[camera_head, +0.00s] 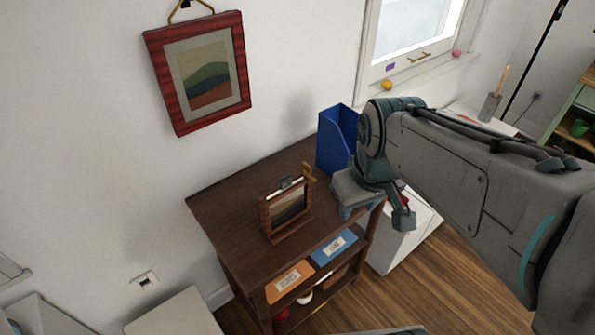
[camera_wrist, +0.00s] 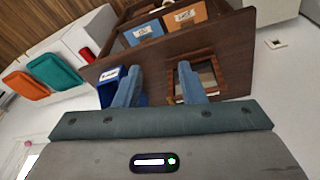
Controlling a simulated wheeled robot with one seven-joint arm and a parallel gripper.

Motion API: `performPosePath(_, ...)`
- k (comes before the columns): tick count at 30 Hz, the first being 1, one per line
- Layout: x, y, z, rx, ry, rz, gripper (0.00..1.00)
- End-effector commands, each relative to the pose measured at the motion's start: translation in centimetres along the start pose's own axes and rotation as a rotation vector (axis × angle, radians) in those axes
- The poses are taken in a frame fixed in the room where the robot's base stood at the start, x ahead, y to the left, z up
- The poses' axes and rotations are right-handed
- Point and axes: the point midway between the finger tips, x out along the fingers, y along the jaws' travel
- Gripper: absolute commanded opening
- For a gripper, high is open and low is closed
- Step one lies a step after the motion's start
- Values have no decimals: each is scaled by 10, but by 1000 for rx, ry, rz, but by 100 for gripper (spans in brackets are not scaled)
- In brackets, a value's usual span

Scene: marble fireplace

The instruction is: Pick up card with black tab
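I cannot clearly make out a card with a black tab. A small wooden stand (camera_head: 287,212) on the brown cabinet top holds a dark, picture-like panel, with a small dark piece (camera_head: 286,183) and a gold piece (camera_head: 310,172) at its top edge. I cannot tell whether the dark piece is a tab. My gripper (camera_head: 358,212) is over the cabinet's right end, right of the stand and in front of the blue file holder. In the wrist view my gripper (camera_wrist: 158,80) has its two blue fingers apart, with nothing between them; the stand (camera_wrist: 210,82) is partly behind the right finger.
The blue file holder (camera_head: 335,142) stands at the cabinet's back right, close to my arm. The cabinet top (camera_head: 232,195) is bare left of the stand.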

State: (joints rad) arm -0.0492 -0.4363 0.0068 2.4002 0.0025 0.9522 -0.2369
Motion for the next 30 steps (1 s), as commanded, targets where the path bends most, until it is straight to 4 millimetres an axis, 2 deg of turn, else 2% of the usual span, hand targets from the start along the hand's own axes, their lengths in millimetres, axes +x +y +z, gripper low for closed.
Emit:
performPosePath(6, -12, -13, -68, -571, -57, -49, 36)
performPosePath(12, -14, -34, -128, -1118, -92, -116, 36)
performPosePath(18, -10, -60, -173, -1579, -104, -190, 36)
performPosePath(24, -6, -76, -195, -1826, -102, -234, 36)
performPosePath(26, -3, -78, -196, -1856, -102, -241, 36)
performPosePath(30, 15, -80, -193, -1877, -103, -248, 36)
